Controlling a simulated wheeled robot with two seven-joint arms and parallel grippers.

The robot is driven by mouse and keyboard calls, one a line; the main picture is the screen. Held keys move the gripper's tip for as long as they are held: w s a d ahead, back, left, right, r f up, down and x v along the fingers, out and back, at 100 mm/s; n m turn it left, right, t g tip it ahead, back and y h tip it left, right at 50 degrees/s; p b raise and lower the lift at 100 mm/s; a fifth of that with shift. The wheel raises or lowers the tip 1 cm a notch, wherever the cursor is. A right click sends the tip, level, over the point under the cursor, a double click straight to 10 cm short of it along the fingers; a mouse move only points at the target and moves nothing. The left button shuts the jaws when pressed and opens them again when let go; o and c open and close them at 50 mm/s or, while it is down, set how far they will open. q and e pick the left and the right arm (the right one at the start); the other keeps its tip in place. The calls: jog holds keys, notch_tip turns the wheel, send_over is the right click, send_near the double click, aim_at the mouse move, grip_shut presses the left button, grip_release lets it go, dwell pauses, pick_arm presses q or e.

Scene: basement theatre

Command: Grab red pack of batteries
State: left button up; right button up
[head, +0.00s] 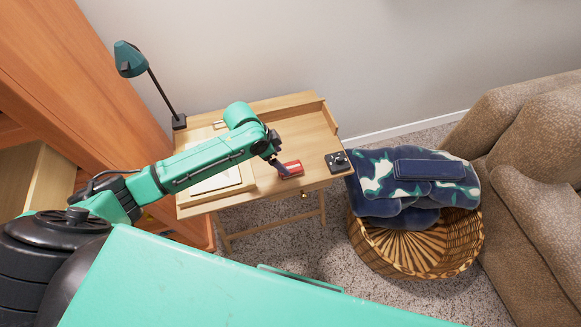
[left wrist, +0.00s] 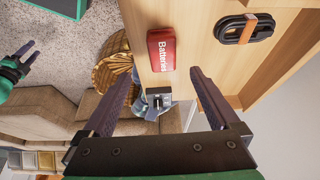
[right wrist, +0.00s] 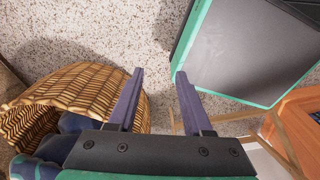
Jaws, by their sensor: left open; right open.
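The red pack of batteries (head: 291,168) lies on the wooden desk near its front edge. In the left wrist view the pack (left wrist: 161,50) shows its "Batteries" label and lies just past the fingertips, roughly in line with the gap between them. My left gripper (head: 279,167) is open and empty, right beside the pack in the head view; its spread fingers also show in the left wrist view (left wrist: 163,75). I cannot tell its exact height over the desk. My right gripper (right wrist: 160,72) is open and empty above the carpet, near the wicker basket.
A small black device (head: 338,161) sits on the desk right of the pack. A black oval item (left wrist: 245,30) lies on the desk too. A flat board (head: 222,182) and a teal lamp (head: 130,60) are at left. A wicker basket (head: 465,240) with blankets stands before the sofa (head: 530,150).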

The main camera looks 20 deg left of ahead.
aim_at(290, 167)
pick_arm(q)
jog(key=x, duration=0.7)
jog(key=shift+w+f, duration=0.3)
grip_shut()
pick_arm(e)
jog(key=shift+w+r, duration=0.1)
jog(key=shift+w, duration=0.6)
